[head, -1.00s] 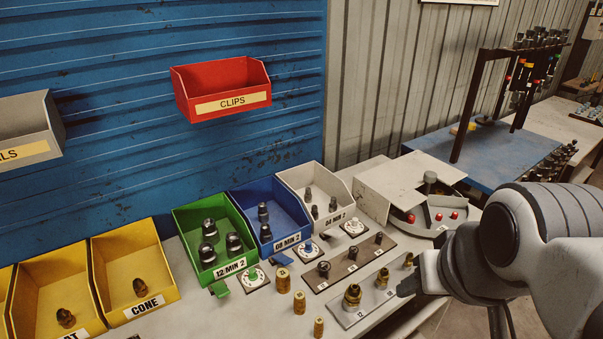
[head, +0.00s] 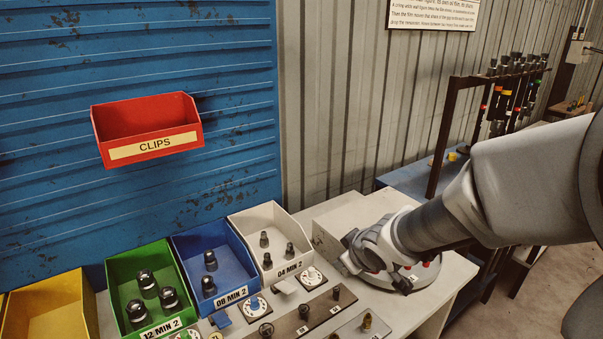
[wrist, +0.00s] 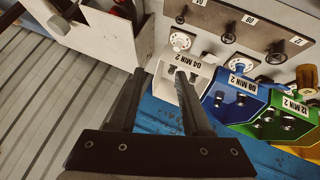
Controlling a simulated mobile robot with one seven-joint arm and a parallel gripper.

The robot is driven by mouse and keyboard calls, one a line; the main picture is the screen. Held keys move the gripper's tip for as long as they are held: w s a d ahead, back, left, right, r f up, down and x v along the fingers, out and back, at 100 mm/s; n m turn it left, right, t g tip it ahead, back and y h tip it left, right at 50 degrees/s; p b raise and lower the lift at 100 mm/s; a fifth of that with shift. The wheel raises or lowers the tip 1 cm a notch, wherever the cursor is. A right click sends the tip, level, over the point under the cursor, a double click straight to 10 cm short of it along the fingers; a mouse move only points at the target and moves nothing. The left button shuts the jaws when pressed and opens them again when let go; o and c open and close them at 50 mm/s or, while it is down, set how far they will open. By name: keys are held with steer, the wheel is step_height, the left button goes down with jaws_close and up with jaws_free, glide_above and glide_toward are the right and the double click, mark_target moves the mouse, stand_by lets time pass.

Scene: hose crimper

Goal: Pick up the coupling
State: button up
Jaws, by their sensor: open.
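Dark couplings stand upright in three labelled bins in the head view. The white 04 MIN 2 bin (head: 246,223) holds small couplings (head: 267,261), the blue 08 MIN 2 bin (head: 184,247) holds medium ones (head: 209,286), and the green 12 MIN 2 bin (head: 120,271) holds larger ones (head: 168,298). Which coupling is meant is not clear. My gripper (wrist: 159,80) is open and empty in the wrist view, its right finger overlapping the white bin in the picture. In the head view my arm reaches in from the right, its end right of the white bin.
A grey box (head: 335,212) stands behind my wrist. Gauge strips (head: 318,312) with posts lie in front of the bins. A red CLIPS bin (head: 150,140) hangs on the blue wall panel. A hose rack (head: 445,130) stands at back right.

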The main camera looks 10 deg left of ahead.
steer(key=a+f+n+g+y, duration=0.25)
steer(key=a+f+y, duration=0.35)
steer(key=a, duration=0.4)
steer(key=n+g+y, duration=0.1)
steer(key=n+y, duration=0.1)
steer(key=y, duration=0.3)
glide_toward(210, 280)
steer(key=shift+h, duration=0.3)
steer(key=x, duration=0.2)
steer(key=b+x, duration=0.1)
steer(key=x, duration=0.2)
steer(key=shift+s+a+r+b, duration=0.15)
steer(key=shift+a+b, duration=0.15)
steer(key=shift+a, duration=0.15)
steer(key=x, duration=0.5)
steer(key=shift+d, duration=0.1)
jaws_close()
